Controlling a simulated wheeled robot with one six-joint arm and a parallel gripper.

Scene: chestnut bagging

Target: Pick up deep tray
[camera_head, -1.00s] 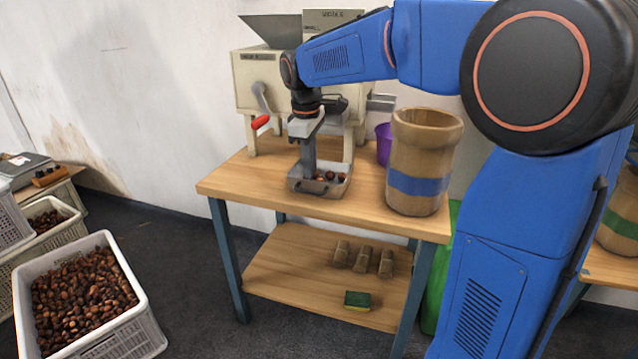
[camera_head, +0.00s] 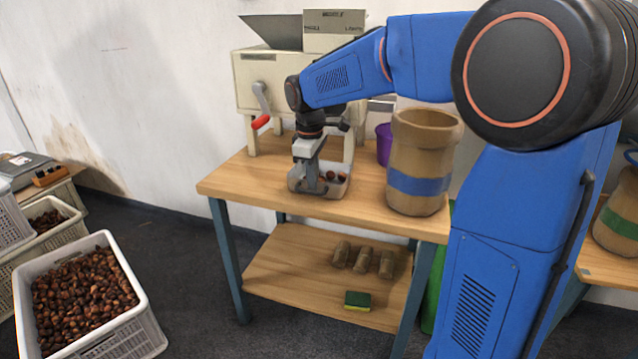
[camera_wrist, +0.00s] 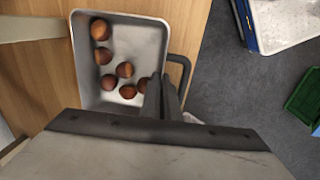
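The deep tray is a grey metal pan with several brown chestnuts in it. It sits on the wooden table in the head view (camera_head: 340,189), below the cream machine, and shows from above in the wrist view (camera_wrist: 140,42). Its dark handle (camera_wrist: 187,68) sticks out from its right side there. My gripper (camera_wrist: 162,97) is down at the tray's handle-side wall, also seen in the head view (camera_head: 313,188). Its two dark fingers look close together at the wall, beside the handle. Whether they grip the wall or handle is hidden.
A tan sack with a blue band (camera_head: 417,186) stands right of the tray, with a purple bucket (camera_head: 384,143) behind it. The hand-cranked machine (camera_head: 240,85) stands behind. A chestnut-filled crate (camera_head: 125,335) is on the floor at left. The table's left front is clear.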

